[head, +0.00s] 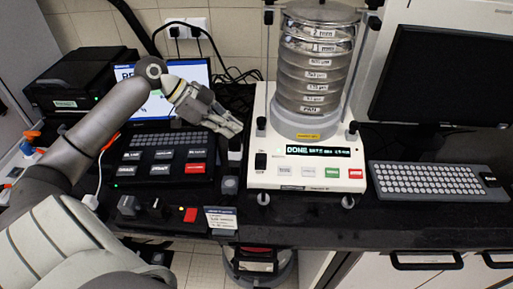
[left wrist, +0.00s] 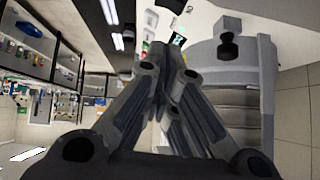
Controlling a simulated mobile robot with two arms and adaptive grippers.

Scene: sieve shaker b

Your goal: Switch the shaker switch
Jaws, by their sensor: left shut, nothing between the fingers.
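The sieve shaker has a white base (head: 258,181) with a stack of metal sieves (head: 312,75) on top. A black switch (head: 260,161) is on the left of its front panel; I cannot tell its position. The lit display (head: 318,151) starts with "DONE". My left gripper (head: 235,128) is shut and empty, left of the shaker base and above and left of the switch, apart from it. In the left wrist view the closed fingers (left wrist: 163,55) point up the picture, with the sieve stack (left wrist: 240,75) at the right. The switch cannot be made out there. My right gripper is not in view.
A black keypad panel (head: 160,141) and a screen (head: 150,105) are at the left, partly behind my arm. A keyboard (head: 425,182) and a dark monitor (head: 445,80) are at the right. A small sign (head: 221,218) stands at the counter's front edge. Cables hang behind.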

